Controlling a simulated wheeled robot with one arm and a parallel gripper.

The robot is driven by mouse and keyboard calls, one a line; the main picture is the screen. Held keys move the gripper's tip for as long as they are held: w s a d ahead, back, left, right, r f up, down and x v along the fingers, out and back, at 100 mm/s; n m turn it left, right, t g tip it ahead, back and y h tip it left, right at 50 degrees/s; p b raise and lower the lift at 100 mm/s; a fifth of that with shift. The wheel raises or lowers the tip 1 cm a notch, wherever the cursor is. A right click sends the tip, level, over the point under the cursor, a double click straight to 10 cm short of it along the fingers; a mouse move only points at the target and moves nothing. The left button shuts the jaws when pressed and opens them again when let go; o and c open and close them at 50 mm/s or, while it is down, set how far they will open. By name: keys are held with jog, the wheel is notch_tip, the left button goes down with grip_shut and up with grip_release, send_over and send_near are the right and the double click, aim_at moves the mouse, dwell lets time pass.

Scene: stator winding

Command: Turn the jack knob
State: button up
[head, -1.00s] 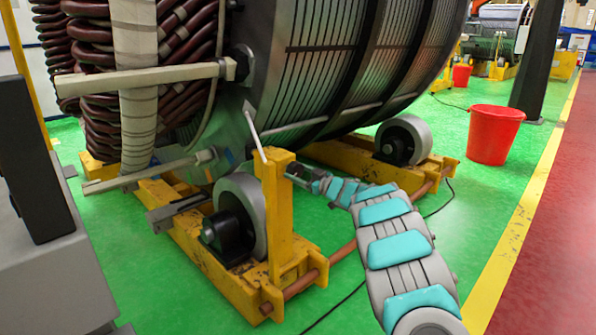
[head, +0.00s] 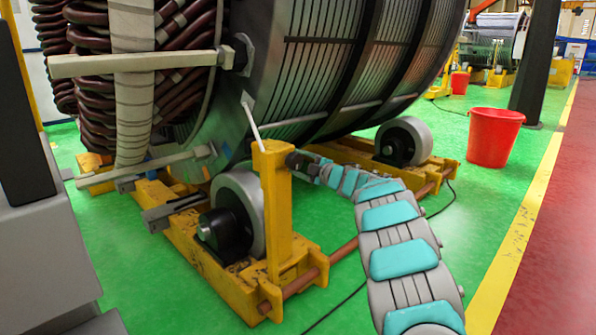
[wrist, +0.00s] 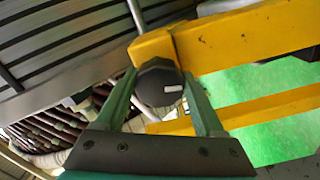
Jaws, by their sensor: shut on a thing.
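The jack knob (wrist: 158,88) is a dark, many-sided knob with a small white mark on its face. It sits at the end of a yellow beam (wrist: 235,40), which is the upright yellow post (head: 272,205) in the head view. My gripper (wrist: 160,76) has its two green fingers on either side of the knob and is shut on it. In the head view my gripper (head: 297,161) is small and partly hidden at the right of the post top. The knob cannot be made out there.
The big stator (head: 330,60) with brown coils rises just behind the post. A thin pale rod (head: 250,118) leans above the post. Grey rollers (head: 240,210) sit on the yellow stand. A red bucket (head: 493,140) stands on open green floor at right.

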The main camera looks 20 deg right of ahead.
jog(key=n+b, duration=0.3)
jog(key=n, duration=0.1)
jog(key=shift+f+n+b, duration=0.2)
jog(key=shift+n+b, duration=0.1)
jog(key=shift+b, duration=0.05)
jog(key=n+b, duration=0.3)
jog(key=n, duration=0.1)
jog(key=shift+r+n, duration=0.15)
jog(key=shift+n, duration=0.15)
jog(key=n, duration=0.2)
jog(key=n+b, duration=0.1)
jog(key=n, duration=0.1)
jog(key=shift+a+r+n, duration=0.15)
jog(key=shift+r+n, duration=0.05)
jog(key=shift+n, duration=0.1)
jog(key=n, duration=0.4)
jog(key=shift+s, duration=0.1)
jog(key=n, duration=0.5)
jog(key=shift+a+r, duration=0.1)
jog(key=shift+a, duration=0.05)
jog(key=n, duration=1.1)
jog(key=shift+a+n, duration=0.2)
jog(key=shift+n, duration=0.1)
jog(key=shift+s+n, duration=0.1)
jog(key=shift+n, duration=1.6)
